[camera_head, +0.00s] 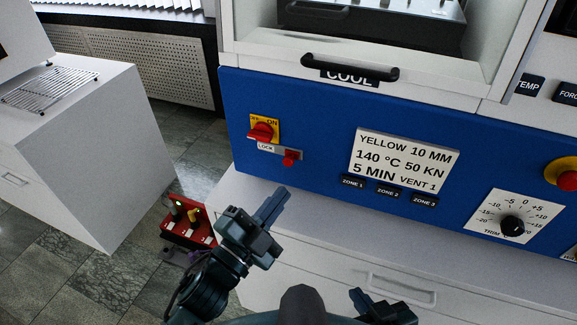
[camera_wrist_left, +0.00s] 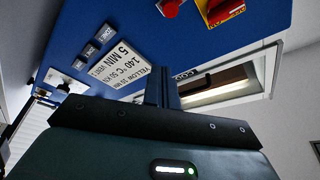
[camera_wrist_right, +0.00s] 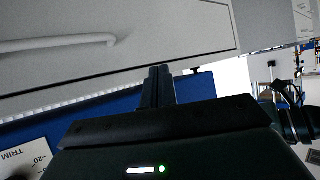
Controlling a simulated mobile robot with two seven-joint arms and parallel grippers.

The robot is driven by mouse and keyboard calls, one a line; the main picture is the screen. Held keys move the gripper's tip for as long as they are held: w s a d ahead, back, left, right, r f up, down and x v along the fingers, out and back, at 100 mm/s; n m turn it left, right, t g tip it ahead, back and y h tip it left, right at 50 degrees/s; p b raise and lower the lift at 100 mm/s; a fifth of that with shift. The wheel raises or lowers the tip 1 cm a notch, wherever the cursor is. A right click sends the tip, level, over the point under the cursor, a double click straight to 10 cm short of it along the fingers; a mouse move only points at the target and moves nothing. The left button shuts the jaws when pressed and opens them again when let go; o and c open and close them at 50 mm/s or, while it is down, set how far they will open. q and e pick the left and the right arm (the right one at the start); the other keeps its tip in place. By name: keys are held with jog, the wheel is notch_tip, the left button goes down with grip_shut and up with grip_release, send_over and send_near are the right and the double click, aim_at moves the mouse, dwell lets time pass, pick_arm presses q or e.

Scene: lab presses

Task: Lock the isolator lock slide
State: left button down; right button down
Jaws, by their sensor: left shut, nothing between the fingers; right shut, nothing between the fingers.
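The red lock slide knob (camera_head: 290,158) sits towards the right end of a small plate on the blue panel, right of a LOCK label (camera_head: 265,147). Above it is the red isolator handle (camera_head: 261,132) on a yellow plate (camera_head: 273,122) marked ON. My left gripper (camera_head: 278,194) is shut and empty, below the slide and apart from it. In the left wrist view the slide knob (camera_wrist_left: 172,8) and the yellow plate (camera_wrist_left: 230,8) show at the top, beyond the left fingers. My right gripper (camera_head: 357,294) is shut and empty, low near the drawer front.
A recipe card (camera_head: 405,160) and zone labels are right of the slide. A black COOL handle (camera_head: 350,70) projects above. A TRIM dial (camera_head: 512,226) and a red stop button (camera_head: 566,180) are at right. A red box (camera_head: 188,228) with knobs stands lower left.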

aim_at(290, 158)
jog(key=shift+d, duration=0.1)
pick_arm(q)
jog(key=p+x, duration=0.1)
jog(key=x, duration=0.9)
jog(key=shift+w+d+r+p, duration=0.1)
jog(key=shift+p, duration=0.25)
jog(key=a+f, duration=0.2)
jog(key=shift+w+a+f, duration=0.2)
jog(key=shift+w+a, duration=0.1)
jog(key=shift+a, duration=0.05)
jog(key=shift+w+a+f, duration=0.1)
jog(key=shift+a+f, duration=0.15)
pick_arm(e)
jog(key=shift+d+r+h, duration=0.1)
jog(key=shift+d+h, duration=0.15)
jog(key=shift+h, duration=0.05)
pick_arm(q)
jog(key=shift+a, duration=0.1)
jog(key=a, duration=0.1)
jog(key=w+a, duration=0.1)
jog(key=a, duration=0.1)
jog(key=shift+a, duration=0.15)
pick_arm(e)
jog(key=shift+s+d, duration=0.1)
